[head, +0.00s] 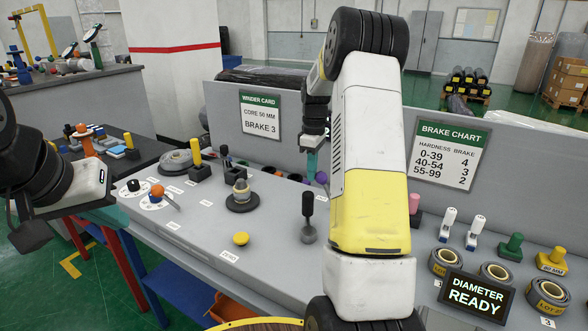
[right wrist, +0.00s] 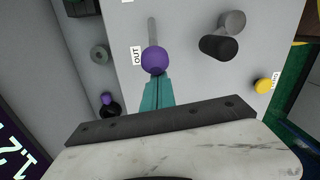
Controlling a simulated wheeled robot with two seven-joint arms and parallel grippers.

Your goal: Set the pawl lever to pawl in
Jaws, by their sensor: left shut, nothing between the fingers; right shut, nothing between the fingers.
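The lever with a purple ball knob (right wrist: 154,60) shows in the right wrist view, with a thin grey rod running up from the ball. A label reading OUT (right wrist: 137,55) is just left of the ball. My right gripper (right wrist: 156,84) is shut and empty, its teal fingertips right at the ball's lower side; whether they touch it I cannot tell. In the head view the right gripper (head: 312,164) is beside a purple ball (head: 321,177), partly hidden by my arm. My left gripper (head: 100,192) is shut at the left, away from the lever; its fingertips are unclear.
A black-handled lever (head: 308,208) stands close to the right gripper. A yellow button (head: 241,239), a dark-based spindle (head: 241,196) and an orange-knobbed dial (head: 157,191) share the grey console. A dark display (head: 474,296) reads DIAMETER READY. An upright panel (head: 360,150) closes the console's back.

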